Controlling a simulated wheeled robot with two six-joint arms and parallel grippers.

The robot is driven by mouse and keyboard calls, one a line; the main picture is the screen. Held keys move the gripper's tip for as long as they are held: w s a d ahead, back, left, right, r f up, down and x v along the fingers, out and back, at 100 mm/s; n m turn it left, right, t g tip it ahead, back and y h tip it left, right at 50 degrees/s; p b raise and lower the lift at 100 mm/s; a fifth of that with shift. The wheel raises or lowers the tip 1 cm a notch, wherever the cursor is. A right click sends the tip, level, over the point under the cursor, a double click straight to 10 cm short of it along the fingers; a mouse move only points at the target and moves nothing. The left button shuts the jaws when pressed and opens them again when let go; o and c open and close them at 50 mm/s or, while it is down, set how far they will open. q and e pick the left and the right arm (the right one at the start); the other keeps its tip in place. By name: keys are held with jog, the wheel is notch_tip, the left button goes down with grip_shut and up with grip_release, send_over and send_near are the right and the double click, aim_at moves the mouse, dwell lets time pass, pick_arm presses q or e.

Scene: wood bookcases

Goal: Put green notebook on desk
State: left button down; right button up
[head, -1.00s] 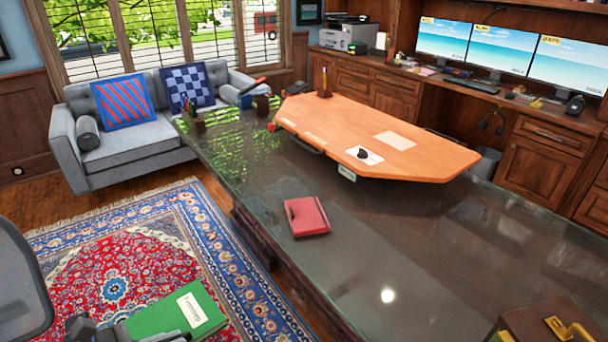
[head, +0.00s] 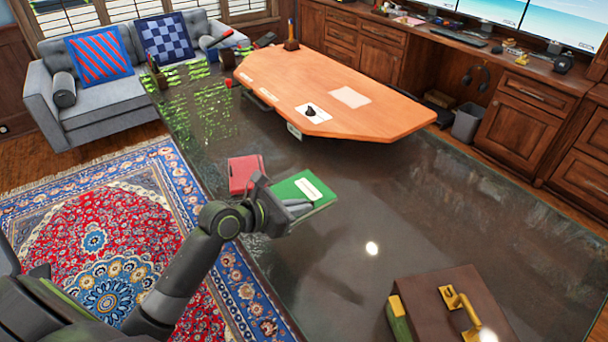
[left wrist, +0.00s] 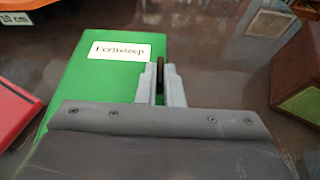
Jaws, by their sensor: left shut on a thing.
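The green notebook (head: 304,190) has a white label and is held at its near edge by my left gripper (head: 293,208). In the head view it appears over the dark glossy desk (head: 330,240), just right of a red notebook (head: 245,174). In the left wrist view the green notebook (left wrist: 112,85) lies under and ahead of the shut fingers (left wrist: 161,85), its label facing up. I cannot tell whether it touches the desk. My right gripper is not in view.
A raised orange wooden board (head: 330,90) stands on the far part of the desk. A rug (head: 95,210) and grey sofa (head: 130,90) are at left.

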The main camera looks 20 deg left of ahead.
pick_arm(q)
notch_tip(320, 180, down, 6)
jog(key=shift+r+b, duration=0.1)
jog(key=shift+b, duration=0.6)
notch_tip(320, 180, down, 3)
jog(key=shift+s+r+b, duration=0.1)
jog(key=shift+b, duration=0.35)
jog(key=shift+f, duration=0.6)
jog(key=shift+f, duration=0.1)
jog(key=c, duration=1.6)
grip_release()
jog(key=shift+o, duration=0.2)
jog(key=shift+s+a, duration=0.15)
jog(key=p+v, duration=0.1)
jog(key=v, duration=1)
jog(key=shift+s+a+r, duration=0.15)
jog(key=shift+s+r, duration=0.1)
jog(key=shift+r, duration=0.1)
